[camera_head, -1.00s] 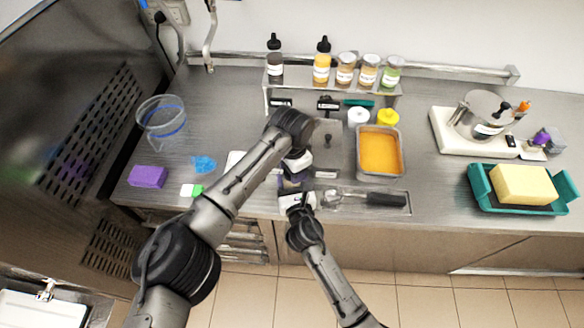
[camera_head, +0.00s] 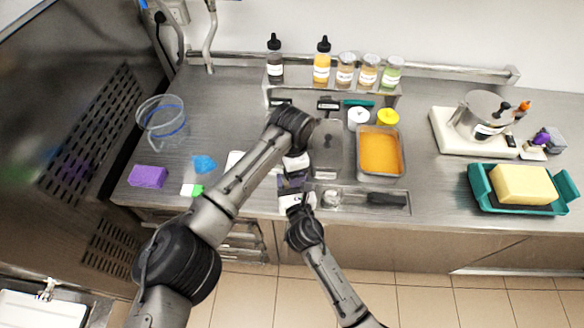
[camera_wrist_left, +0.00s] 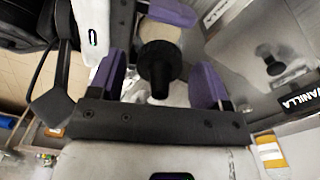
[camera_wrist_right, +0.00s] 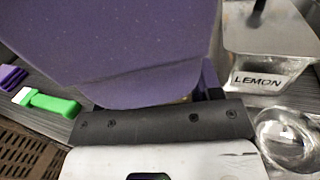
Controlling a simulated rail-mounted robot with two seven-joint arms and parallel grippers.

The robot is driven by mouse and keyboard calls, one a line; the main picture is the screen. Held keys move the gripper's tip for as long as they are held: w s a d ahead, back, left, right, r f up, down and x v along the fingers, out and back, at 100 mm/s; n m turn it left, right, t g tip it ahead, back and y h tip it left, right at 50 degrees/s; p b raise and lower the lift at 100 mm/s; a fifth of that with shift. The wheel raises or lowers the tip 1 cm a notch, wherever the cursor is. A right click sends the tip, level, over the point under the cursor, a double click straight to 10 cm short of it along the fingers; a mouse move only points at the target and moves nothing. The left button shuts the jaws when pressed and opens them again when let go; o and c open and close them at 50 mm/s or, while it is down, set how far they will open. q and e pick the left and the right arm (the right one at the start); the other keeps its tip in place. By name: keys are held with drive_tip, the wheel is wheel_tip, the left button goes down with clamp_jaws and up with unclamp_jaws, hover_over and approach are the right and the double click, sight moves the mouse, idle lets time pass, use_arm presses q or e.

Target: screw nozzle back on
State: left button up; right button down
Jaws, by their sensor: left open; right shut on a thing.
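My left gripper (camera_wrist_left: 158,85) is open, its purple fingers on either side of a black nozzle (camera_wrist_left: 160,68) with gaps between. The nozzle sits at the end of a pale beige body (camera_wrist_left: 162,32); I cannot tell whether it is seated on it. My right gripper (camera_head: 293,183) is shut on that body, and one of its purple fingers shows at the top of the left wrist view. In the right wrist view a large purple finger hides most of the held thing. In the head view both grippers meet above the counter's front edge, and the nozzle is hidden.
A lidded steel pan (camera_head: 326,152) and an orange-filled tub (camera_head: 380,135) stand just right of the grippers. A scoop (camera_head: 385,199) lies in front of them. Capped bottles (camera_head: 322,62) and jars stand on the back rack. A purple sponge (camera_head: 147,176) lies left.

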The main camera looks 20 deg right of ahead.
use_arm(q)
drive_tip(key=shift+r, duration=2)
drive_tip(key=shift+c, duration=0.2)
drive_tip(key=shift+n+t+y, duration=0.3)
drive_tip(key=shift+n+t, duration=0.1)
drive_tip(key=shift+n, duration=0.1)
drive_tip(key=r, duration=0.1)
drive_tip(key=w+r, duration=0.1)
drive_tip(key=a+r, duration=0.1)
drive_tip(key=r, duration=0.1)
drive_tip(key=shift+w, duration=0.35)
drive_tip(key=shift+s+d+f+n, duration=0.15)
drive_tip(key=shift+s+n, duration=0.1)
drive_tip(key=shift+n, duration=0.45)
drive_tip(key=n, duration=0.2)
drive_tip(key=s, duration=0.1)
drive_tip(key=shift+d+f+n+g, duration=0.15)
drive_tip(key=shift+d+n+g, duration=0.15)
drive_tip(key=shift+n, duration=0.1)
drive_tip(key=n, duration=0.3)
drive_tip(key=shift+s+n, duration=0.1)
drive_tip(key=shift+n, duration=0.3)
